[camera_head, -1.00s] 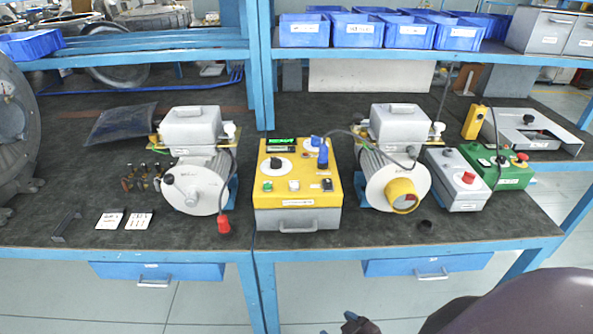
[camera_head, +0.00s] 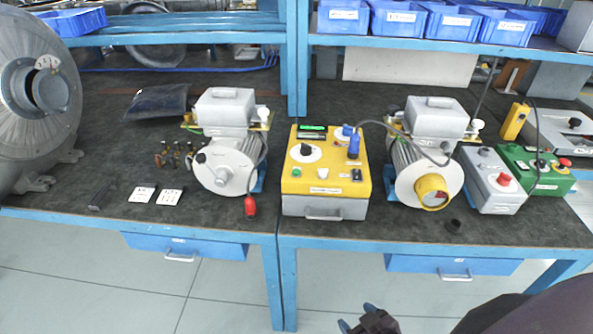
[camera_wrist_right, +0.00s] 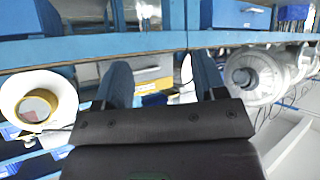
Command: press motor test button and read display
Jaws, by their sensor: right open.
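The yellow test box (camera_head: 325,181) stands at the middle of the bench. Its top has a small green-lit display (camera_head: 312,128), a black dial, a green button (camera_head: 297,171), a black switch and a blue plug with a cable. The display text is too small to read. A motor (camera_head: 225,165) stands to its left, and another motor (camera_head: 425,170) with a yellow ring stands to its right. My right gripper (camera_head: 371,318) is low at the bottom edge, in front of the bench and apart from the box. It is open and empty in the right wrist view (camera_wrist_right: 163,80). My left gripper is not in view.
A grey box with a red button (camera_head: 492,180) and a green box (camera_head: 535,170) stand at the right. Blue bins (camera_head: 400,18) line the shelf above.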

